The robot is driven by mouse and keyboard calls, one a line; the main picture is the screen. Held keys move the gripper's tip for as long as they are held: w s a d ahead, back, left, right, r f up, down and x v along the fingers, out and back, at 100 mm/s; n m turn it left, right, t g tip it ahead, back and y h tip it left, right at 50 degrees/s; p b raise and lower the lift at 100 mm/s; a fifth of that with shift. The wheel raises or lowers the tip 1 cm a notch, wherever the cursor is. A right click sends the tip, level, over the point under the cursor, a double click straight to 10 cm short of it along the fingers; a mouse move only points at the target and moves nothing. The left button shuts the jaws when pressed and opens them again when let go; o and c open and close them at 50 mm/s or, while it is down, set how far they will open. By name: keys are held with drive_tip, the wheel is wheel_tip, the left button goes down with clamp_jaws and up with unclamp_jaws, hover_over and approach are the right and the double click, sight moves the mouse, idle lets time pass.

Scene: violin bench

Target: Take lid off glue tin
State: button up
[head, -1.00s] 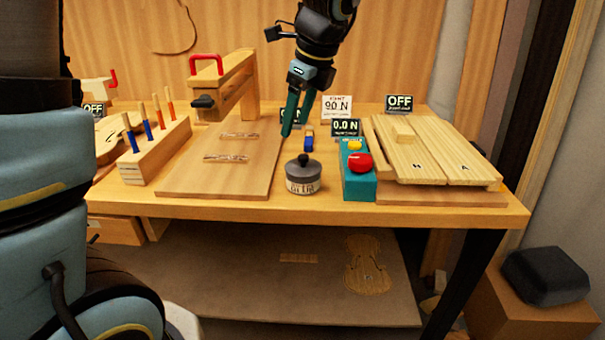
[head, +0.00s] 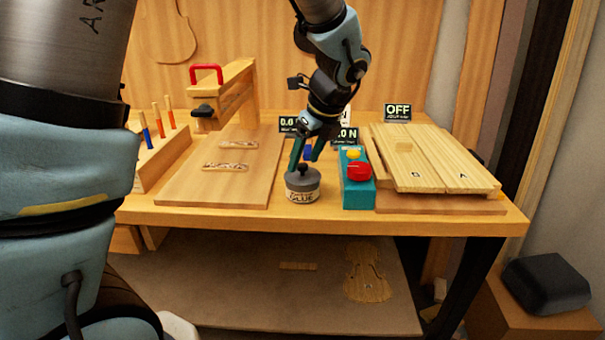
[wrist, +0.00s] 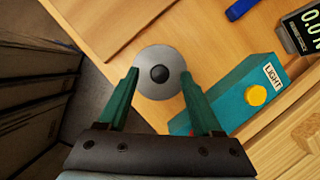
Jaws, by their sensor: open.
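The glue tin (head: 303,193) stands upright on the bench near its front edge, with a label reading GLUE. Its grey lid (head: 302,179) is on it, with a dark round knob on top. In the wrist view the lid (wrist: 150,84) shows from above as a grey disc with the black knob (wrist: 159,73) at its middle. My gripper (head: 304,164) is over the tin with its green fingers pointing down. In the wrist view my gripper (wrist: 160,78) is open, one finger on each side of the lid. I cannot tell whether the fingers touch it.
A teal box (head: 357,190) with a red and a yellow button stands close to the right of the tin. A flat wooden board (head: 230,180) lies to the left. Pale wooden plates (head: 430,160) lie at the right. The bench's front edge is close.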

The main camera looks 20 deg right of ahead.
drive_tip(key=shift+w+f, duration=0.25)
drive_tip(key=shift+f, duration=0.25)
clamp_jaws()
